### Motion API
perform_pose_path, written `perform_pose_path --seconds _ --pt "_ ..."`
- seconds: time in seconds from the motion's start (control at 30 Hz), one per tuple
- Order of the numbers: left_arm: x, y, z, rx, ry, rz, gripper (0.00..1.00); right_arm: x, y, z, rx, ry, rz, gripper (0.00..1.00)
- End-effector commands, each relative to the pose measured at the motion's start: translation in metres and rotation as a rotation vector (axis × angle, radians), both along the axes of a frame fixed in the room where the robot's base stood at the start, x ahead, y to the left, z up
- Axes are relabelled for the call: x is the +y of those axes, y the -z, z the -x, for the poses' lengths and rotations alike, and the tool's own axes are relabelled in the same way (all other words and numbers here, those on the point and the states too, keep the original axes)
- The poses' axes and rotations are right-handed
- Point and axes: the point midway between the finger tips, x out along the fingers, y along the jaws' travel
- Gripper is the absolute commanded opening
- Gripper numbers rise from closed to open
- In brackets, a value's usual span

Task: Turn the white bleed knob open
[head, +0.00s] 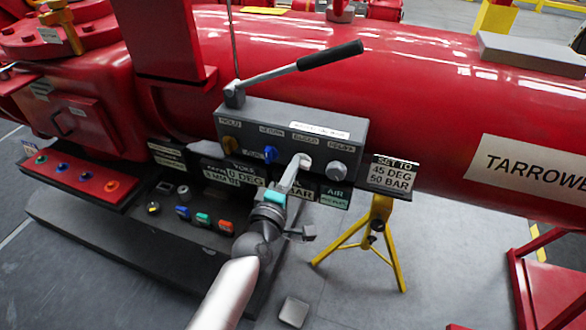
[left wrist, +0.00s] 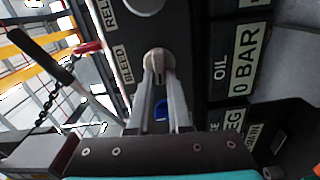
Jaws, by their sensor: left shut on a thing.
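The white bleed knob (head: 306,158) is on the front face of the grey valve block (head: 262,118), between the blue knob and the grey knob. In the left wrist view the bleed knob (left wrist: 158,57) shows as a pale round knob below the BLEED label (left wrist: 121,65). My left gripper (head: 300,165) reaches up to it from below. Its two fingers (left wrist: 160,80) are shut on the knob, one on each side. The finger tips partly cover the knob, and its turn angle cannot be told. My right gripper is in neither view.
Gauge plates hang below. A yellow stand (head: 378,225) is to the right.

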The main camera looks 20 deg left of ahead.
Motion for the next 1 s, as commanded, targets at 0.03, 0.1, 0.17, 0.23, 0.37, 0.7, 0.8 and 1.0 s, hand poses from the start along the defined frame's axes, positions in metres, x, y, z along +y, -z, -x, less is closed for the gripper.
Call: perform_pose_path --seconds 0.03,0.1,0.17,0.23,0.37,0.7,0.8,1.0 --pt "0.0 0.0 0.0 0.0 0.0 0.0 0.0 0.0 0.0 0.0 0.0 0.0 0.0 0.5" --pt "0.0 0.0 0.0 0.0 0.0 0.0 0.0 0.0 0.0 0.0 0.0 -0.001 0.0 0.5" --pt "0.0 0.0 0.0 0.0 0.0 -0.001 0.0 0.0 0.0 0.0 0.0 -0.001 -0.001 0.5" --pt "0.0 0.0 0.0 0.0 0.0 -0.001 0.18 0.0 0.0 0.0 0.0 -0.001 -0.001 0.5" --pt "0.0 0.0 0.0 0.0 0.0 -0.002 0.33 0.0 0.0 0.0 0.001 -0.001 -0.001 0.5" --pt "0.0 0.0 0.0 0.0 0.0 -0.002 0.47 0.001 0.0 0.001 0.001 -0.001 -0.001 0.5" --pt "0.0 0.0 0.002 0.0 0.0 -0.002 0.47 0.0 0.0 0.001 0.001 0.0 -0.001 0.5" --pt "0.001 0.0 0.023 0.002 0.0 -0.002 0.47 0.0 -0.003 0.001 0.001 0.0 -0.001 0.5"
